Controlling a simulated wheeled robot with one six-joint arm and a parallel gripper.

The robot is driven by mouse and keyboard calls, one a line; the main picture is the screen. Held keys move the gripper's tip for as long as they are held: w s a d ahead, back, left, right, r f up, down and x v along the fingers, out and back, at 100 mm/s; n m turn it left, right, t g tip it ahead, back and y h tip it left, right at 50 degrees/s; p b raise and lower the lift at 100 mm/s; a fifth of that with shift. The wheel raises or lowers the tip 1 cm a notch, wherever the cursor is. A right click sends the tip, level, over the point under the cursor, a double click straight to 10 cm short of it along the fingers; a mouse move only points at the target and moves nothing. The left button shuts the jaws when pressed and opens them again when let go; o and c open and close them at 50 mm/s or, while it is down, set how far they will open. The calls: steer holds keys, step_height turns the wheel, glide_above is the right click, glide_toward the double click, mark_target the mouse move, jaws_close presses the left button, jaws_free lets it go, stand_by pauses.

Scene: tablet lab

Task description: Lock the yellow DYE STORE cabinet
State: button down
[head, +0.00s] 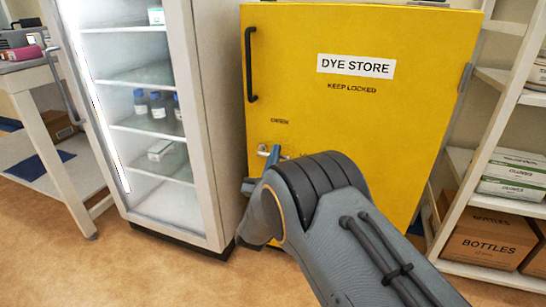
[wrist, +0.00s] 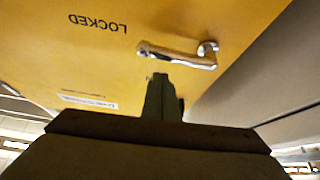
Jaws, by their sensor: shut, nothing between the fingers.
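The yellow DYE STORE cabinet (head: 350,110) stands shut, with a black bar handle (head: 250,64) at its upper left. Its small silver lever (head: 263,149) is low on the left side of the door, below the word OPEN (head: 279,121). In the upside-down wrist view the lever (wrist: 178,55) lies roughly sideways from its pivot, between the word LOCKED (wrist: 98,22) and a partly hidden word near my fingertips. My gripper (wrist: 161,78) is shut and empty, its tips close to the lever on the OPEN side. I cannot tell whether they touch. My arm hides the door's lower part in the head view.
A glass-door fridge (head: 150,120) with bottles stands close on the left. A shelf rack (head: 505,100) with boxes (head: 488,236) stands on the right. A bench (head: 35,90) is at the far left. Open floor (head: 150,275) lies in front.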

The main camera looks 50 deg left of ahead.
steer(key=s+r+p+v, duration=0.1)
steer(key=p+v, duration=0.1)
steer(key=v, duration=0.7)
steer(key=shift+s, duration=0.2)
stand_by(0.3)
